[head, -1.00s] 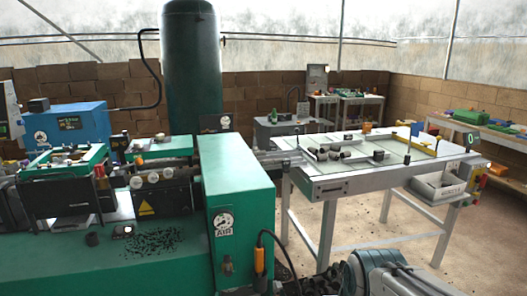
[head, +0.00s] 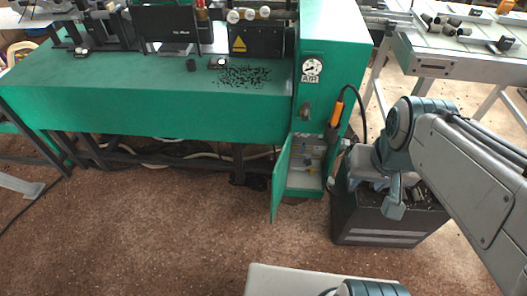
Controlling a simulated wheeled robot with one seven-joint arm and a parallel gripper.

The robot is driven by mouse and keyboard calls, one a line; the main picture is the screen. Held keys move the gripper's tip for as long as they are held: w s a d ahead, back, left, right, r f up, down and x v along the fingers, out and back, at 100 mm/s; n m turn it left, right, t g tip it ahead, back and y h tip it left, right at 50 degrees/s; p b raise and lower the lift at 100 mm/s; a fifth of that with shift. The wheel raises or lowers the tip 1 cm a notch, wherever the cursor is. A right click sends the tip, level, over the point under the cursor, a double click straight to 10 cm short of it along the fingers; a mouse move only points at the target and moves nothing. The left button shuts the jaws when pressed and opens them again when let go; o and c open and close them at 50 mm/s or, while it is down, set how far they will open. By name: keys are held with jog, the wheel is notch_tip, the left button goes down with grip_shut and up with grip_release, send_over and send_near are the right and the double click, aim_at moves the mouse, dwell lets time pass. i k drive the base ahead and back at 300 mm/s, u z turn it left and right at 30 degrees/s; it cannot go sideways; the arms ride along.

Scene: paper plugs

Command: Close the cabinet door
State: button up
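The cabinet (head: 308,166) is a small compartment low in the right end of the green machine. Its green door (head: 282,180) stands open, hinged at the left and swung out towards me. Inside are pale walls and small fittings; the details are too small to tell. My arm reaches in from the right, and its end with my gripper (head: 394,200) hangs right of the cabinet, in front of a dark bin and apart from the door. The fingers are too small and unclear to tell whether they are open or shut.
A dark bin (head: 375,229) holding dark pieces stands right of the cabinet. An orange-handled tool (head: 337,112) with a black cable hangs above. A white-topped table (head: 455,55) is at the upper right. The brown floor (head: 170,235) before the machine is clear.

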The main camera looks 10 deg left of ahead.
aim_at(279, 173)
jog(key=u, duration=2)
jog(key=i, duration=1.6)
jog(key=z, duration=3.05)
jog(key=k, duration=0.4)
jog(key=u, duration=0.55)
jog(key=i, duration=0.5)
jog(key=z, duration=0.4)
